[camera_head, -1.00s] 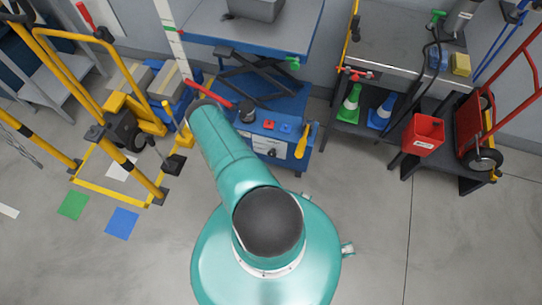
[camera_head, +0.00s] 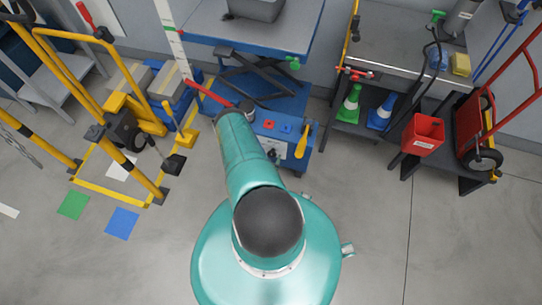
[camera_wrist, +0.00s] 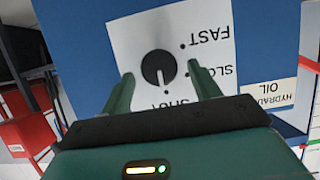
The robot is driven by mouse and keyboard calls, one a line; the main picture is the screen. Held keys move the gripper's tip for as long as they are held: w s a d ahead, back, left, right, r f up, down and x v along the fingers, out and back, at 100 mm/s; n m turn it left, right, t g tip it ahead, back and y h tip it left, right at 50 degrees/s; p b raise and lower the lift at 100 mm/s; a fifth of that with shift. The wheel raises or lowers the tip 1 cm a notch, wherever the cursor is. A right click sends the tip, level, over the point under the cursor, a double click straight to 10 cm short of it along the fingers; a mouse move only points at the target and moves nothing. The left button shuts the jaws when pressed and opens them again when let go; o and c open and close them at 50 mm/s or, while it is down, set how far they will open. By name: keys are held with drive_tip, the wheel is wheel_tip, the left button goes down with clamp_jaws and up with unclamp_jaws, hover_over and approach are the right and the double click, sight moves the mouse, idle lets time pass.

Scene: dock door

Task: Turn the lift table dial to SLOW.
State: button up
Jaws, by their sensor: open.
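The dial (camera_wrist: 158,68) is a round black knob with a white pointer mark, on a white plate (camera_wrist: 135,38) on a blue face. In the wrist view the lettering is upside down: FAST is above right, SLOW is at the right partly behind a finger, and SHUT is below, partly hidden. The pointer mark faces down the picture, towards SHUT. My gripper (camera_wrist: 163,82) is open, with one green finger on each side of the dial. I cannot tell whether they touch it. In the head view my arm covers part of the panel of the blue lift table (camera_head: 305,28).
On the control box are red and blue buttons and a yellow lever (camera_head: 301,142). A red bar (camera_head: 212,95) lies just behind my arm. The floor between is clear.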

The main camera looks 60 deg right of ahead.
drive_tip(key=shift+w+d+f, duration=0.1)
drive_tip(key=shift+d+f, duration=0.1)
drive_tip(key=shift+d, duration=0.3)
drive_tip(key=shift+c, duration=0.4)
drive_tip(key=c, duration=0.9)
drive_tip(key=shift+o, duration=0.2)
